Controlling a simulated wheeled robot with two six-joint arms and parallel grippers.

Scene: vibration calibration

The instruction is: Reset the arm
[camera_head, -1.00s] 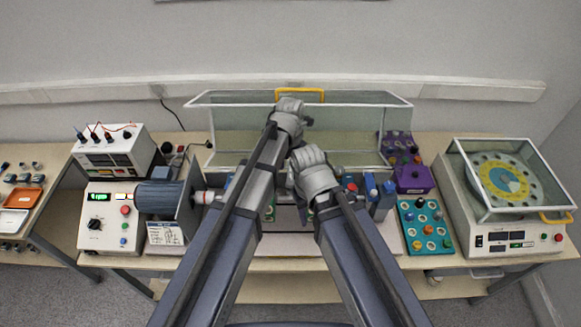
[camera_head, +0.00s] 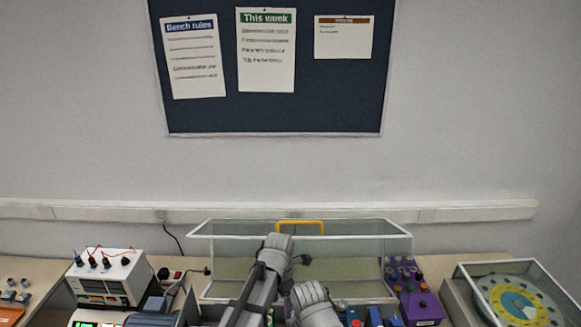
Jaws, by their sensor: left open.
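My left arm reaches up from the bottom of the head view, with its pale grey wrist in front of the glass-walled case. My left gripper (camera_head: 302,260) shows only as a small dark part beside that wrist; it is open, and I see nothing in it. My right arm's grey wrist is lower and slightly to the right, at the bottom edge. Its gripper jaws do not show.
The clear case (camera_head: 345,279) with a yellow handle (camera_head: 300,222) stands behind my arms. A white instrument box (camera_head: 108,277) is at left. A purple block (camera_head: 421,308) and a covered round dial (camera_head: 516,301) are at right. A notice board (camera_head: 300,110) hangs above.

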